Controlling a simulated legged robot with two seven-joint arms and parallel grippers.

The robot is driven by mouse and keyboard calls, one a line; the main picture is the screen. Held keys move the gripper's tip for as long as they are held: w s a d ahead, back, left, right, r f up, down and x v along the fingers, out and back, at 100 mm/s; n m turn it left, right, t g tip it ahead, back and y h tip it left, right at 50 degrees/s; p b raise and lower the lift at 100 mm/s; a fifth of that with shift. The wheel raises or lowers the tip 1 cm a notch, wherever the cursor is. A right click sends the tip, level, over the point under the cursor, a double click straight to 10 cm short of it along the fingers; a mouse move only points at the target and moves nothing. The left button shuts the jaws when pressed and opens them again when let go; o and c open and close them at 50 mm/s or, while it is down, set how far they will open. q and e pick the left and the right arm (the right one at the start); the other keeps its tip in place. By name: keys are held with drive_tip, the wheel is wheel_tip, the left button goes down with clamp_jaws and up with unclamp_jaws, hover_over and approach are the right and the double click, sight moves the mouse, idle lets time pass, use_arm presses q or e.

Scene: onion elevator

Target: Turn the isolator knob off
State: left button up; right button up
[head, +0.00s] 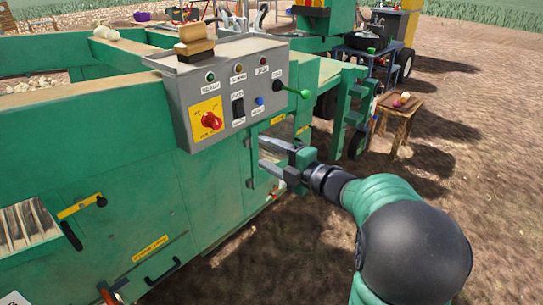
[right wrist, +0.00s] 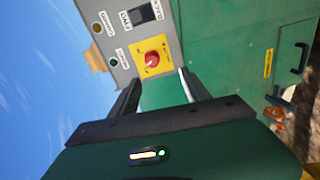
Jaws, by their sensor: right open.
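The isolator knob (head: 211,121) is red and sits on a yellow plate (head: 207,106) at the lower left of the grey control box (head: 178,90). In the right wrist view the red knob (right wrist: 152,58) shows ahead, beyond the fingertips. My right gripper (head: 262,154) is open and empty. It is to the right of the knob and lower in the head view, in front of the green machine side, apart from the knob. In the right wrist view its two fingers (right wrist: 160,84) stand apart with the green panel between them. My left gripper is not in view.
The box also carries a black switch (head: 238,108), a blue button (head: 259,101) and a green-tipped lever (head: 304,94) sticking out at right. A brush (head: 194,42) lies on top. A small wooden table (head: 398,110) stands at right on bare soil.

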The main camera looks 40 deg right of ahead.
drive_tip(key=shift+s, duration=0.55)
drive_tip(key=s+d+p, duration=0.1)
drive_tip(key=s+p, duration=0.2)
drive_tip(key=s, duration=1.3)
drive_tip(key=shift+s+d+r, duration=0.15)
drive_tip(key=shift+s+d, duration=0.15)
drive_tip(key=shift+s, duration=0.1)
